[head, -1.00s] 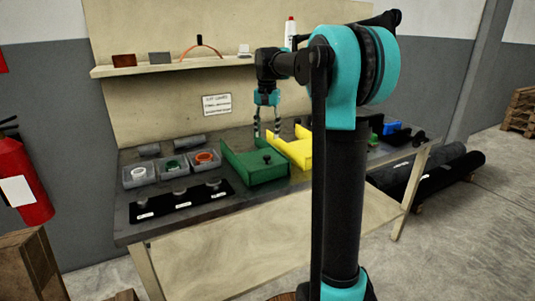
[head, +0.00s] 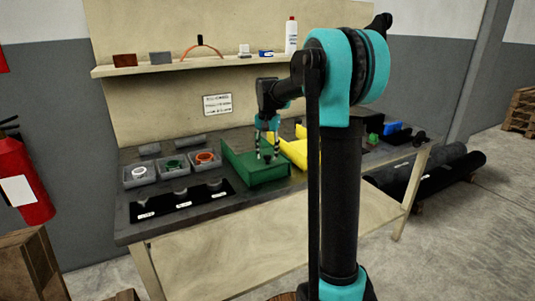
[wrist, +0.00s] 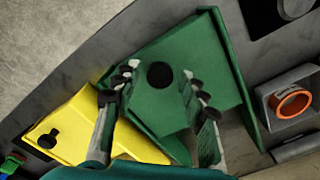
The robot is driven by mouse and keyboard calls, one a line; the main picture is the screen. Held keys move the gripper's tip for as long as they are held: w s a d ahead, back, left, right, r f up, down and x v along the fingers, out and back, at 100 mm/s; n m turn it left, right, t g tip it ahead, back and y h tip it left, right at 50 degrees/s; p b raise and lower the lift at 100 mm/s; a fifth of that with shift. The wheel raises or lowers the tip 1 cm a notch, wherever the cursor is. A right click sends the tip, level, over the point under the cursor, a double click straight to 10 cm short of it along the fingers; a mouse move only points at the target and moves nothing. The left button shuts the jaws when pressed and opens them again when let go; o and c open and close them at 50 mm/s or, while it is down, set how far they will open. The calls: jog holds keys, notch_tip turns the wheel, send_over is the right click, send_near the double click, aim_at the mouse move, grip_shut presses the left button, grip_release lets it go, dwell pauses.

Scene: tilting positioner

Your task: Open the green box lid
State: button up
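The green box (head: 240,165) stands on the workbench, and its flat lid (wrist: 150,110) carries a round black knob (wrist: 160,75). The lid lies level in the head view, between raised green side walls. My gripper (head: 267,155) is over the lid with its fingers pointing down. In the wrist view my gripper (wrist: 158,77) is open, with one fingertip on each side of the knob and a gap to it on both sides. How far the tips are above the lid is hard to tell.
A yellow box (head: 298,150) with a black knob stands close to the right of the green box. Grey bins with rings (head: 205,159) and a black strip (head: 180,197) are to the left. A shelf (head: 180,66) runs behind, above the workbench (head: 275,190).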

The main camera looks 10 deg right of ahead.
grip_shut()
jog(key=w+a, duration=0.4)
jog(key=w, duration=0.9)
jog(key=shift+w+a, duration=0.15)
jog(key=shift+w, duration=0.1)
jog(key=shift+o, duration=1.4)
grip_release()
